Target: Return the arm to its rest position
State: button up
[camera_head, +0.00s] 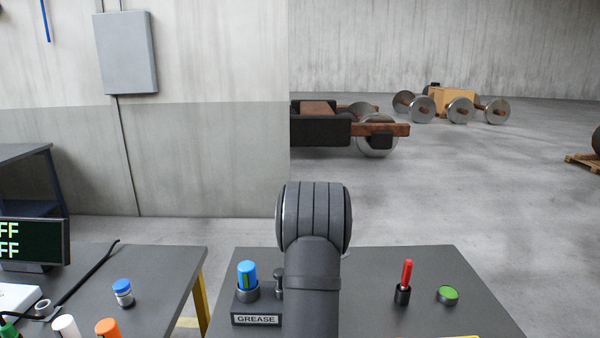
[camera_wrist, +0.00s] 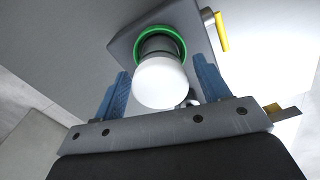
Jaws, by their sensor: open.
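My gripper (camera_wrist: 163,84) shows in the wrist view with its two blue fingers apart. A white round-topped cylinder (camera_wrist: 160,84) with a dark neck lies between the fingers in the picture. A green ring (camera_wrist: 183,44) surrounds its far end, on a grey plate (camera_wrist: 128,38). No finger clearly touches the cylinder. In the head view my arm rises in front of the right table, and the gripper itself is hidden.
The right table (camera_head: 375,268) holds a blue-capped GREASE container (camera_head: 247,274), a red lever (camera_head: 406,274) and a green button (camera_head: 447,294). The left table (camera_head: 165,263) bears a blue-capped jar (camera_head: 123,293), a dark bar and a display (camera_head: 38,243). Wheelsets (camera_head: 458,109) stand far behind.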

jog(key=r, duration=0.3)
jog(key=shift+s+d+r, duration=0.2)
jog(key=shift+d+r, duration=0.15)
jog(key=s+d+r, duration=0.6)
jog(key=d, duration=0.2)
jog(key=s+a+f, duration=0.3)
jog(key=s+a, duration=0.5)
jog(key=a, duration=0.4)
jog(key=s+a+f, duration=0.3)
jog(key=s+a, duration=0.5)
jog(key=a, duration=0.5)
jog(key=a+f, duration=0.5)
jog(key=a, duration=0.2)
jog(key=shift+w+a, duration=0.15)
jog(key=shift+w, duration=0.1)
